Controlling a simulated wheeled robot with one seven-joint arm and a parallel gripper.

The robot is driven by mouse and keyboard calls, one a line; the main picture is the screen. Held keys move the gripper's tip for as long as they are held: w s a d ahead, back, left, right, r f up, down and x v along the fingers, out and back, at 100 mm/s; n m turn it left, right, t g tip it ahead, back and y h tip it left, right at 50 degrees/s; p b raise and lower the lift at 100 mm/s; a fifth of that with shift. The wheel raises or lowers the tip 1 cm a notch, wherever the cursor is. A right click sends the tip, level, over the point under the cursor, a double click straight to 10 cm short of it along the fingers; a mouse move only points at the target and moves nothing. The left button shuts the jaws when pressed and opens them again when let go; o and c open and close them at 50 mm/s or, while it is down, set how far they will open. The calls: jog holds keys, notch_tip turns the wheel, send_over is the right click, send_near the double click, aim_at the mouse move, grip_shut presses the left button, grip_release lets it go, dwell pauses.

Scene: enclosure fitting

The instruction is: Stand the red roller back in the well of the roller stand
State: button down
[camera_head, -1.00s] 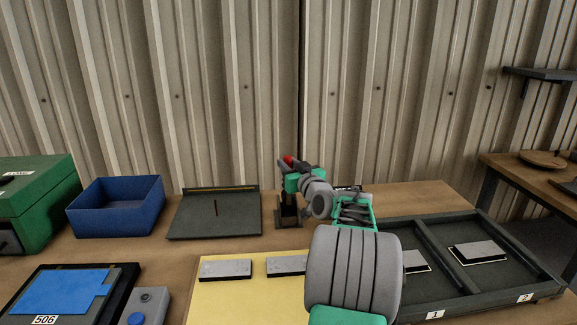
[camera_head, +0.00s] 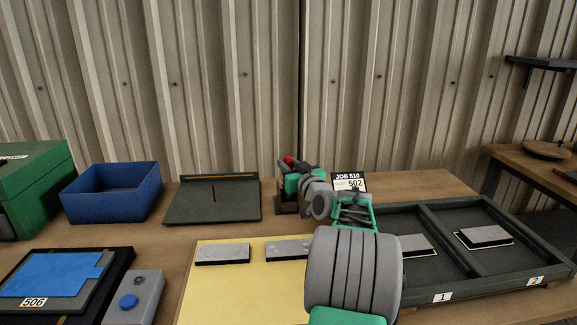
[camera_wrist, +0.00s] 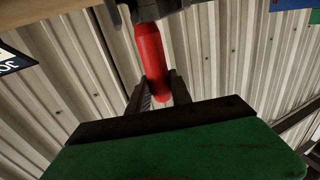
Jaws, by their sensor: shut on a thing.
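The red roller (camera_wrist: 150,58) is between the two dark fingers of my gripper (camera_wrist: 160,90) in the wrist view. The gripper is shut on it. In the head view, only a small red end of the roller (camera_head: 288,159) shows above my gripper (camera_head: 292,170). The dark roller stand (camera_head: 284,207) is on the bench directly below and behind the gripper, partly hidden by it. The well is hidden in the head view. In the wrist view, the roller's far end meets a dark shape at the top edge; I cannot tell how deep it sits.
A job card (camera_head: 349,182) stands right of the gripper. A dark board (camera_head: 235,205) and blue bin (camera_head: 112,195) are to the left. A yellow mat (camera_head: 230,290) with grey plates and a two-part tray (camera_head: 445,240) are in front. The corrugated wall (camera_head: 230,80) is close behind.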

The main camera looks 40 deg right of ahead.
jog(key=c, duration=1.1)
grip_release()
jog(key=v, duration=0.8)
jog(key=w+a+f+n+g+y+p, duration=0.1)
jog(key=w+a+g+y+p, duration=0.2)
jog(key=a, duration=0.8)
jog(key=a+n+g+y+p, duration=0.2)
jog(key=a+p, duration=0.2)
jog(key=a, duration=0.7)
jog(key=s+a+f+g+p, duration=0.1)
jog(key=s+a+g+p, duration=0.1)
jog(key=s+a, duration=0.4)
jog(key=s+a+f+g+p, duration=0.1)
jog(key=s+a+g+p, duration=0.2)
jog(key=s, duration=0.5)
jog(key=s+a+f+g+p, duration=0.1)
jog(key=s+a+g+p, duration=0.2)
jog(key=s+a, duration=0.4)
jog(key=shift+a+n+g, duration=0.3)
jog(key=shift+a+g, duration=0.2)
jog(key=shift+a, duration=0.3)
